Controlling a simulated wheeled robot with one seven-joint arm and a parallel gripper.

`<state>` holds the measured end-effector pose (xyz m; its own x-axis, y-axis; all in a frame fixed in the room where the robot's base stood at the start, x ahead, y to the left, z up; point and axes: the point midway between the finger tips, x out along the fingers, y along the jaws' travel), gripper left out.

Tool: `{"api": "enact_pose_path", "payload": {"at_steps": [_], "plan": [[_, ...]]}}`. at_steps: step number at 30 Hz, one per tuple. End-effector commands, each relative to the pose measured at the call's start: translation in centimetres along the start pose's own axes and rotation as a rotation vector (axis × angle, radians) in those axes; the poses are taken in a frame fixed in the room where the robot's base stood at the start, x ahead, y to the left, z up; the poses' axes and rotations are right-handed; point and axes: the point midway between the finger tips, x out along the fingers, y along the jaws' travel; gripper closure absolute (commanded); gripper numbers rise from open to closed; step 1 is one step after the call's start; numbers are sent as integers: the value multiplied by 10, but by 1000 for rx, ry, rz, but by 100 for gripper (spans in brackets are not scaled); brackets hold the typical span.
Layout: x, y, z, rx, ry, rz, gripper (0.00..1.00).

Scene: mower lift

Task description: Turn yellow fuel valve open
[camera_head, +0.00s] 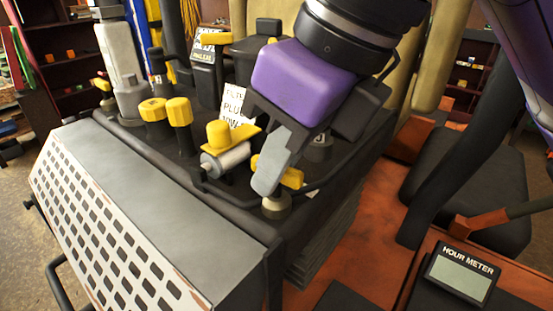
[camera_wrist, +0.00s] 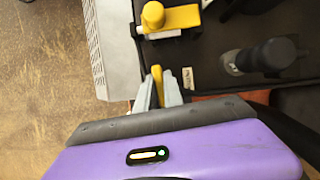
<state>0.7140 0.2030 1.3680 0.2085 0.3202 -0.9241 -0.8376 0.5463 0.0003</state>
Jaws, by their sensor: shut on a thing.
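The yellow fuel valve handle (camera_head: 292,177) sits on a short metal stem (camera_head: 276,207) at the front right corner of the black engine deck. My gripper (camera_head: 272,176) reaches down over it from the upper right, with a grey finger covering much of the handle. In the wrist view, the yellow handle (camera_wrist: 158,78) stands between the two grey fingers of my gripper (camera_wrist: 158,92). The fingers are shut on it. The handle's exact angle is partly hidden by the finger.
Another yellow-topped fitting (camera_head: 218,135) with a silver cylinder stands just left of my gripper. Two yellow knobs (camera_head: 178,111) (camera_head: 153,109) are farther left. A perforated grey panel (camera_head: 110,230) slopes down in front. An hour meter (camera_head: 463,272) is at lower right.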

Motion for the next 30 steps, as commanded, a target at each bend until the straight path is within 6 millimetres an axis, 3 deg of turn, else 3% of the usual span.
{"api": "enact_pose_path", "payload": {"at_steps": [30], "plan": [[-1,0,1,-845,-1,352,100]]}}
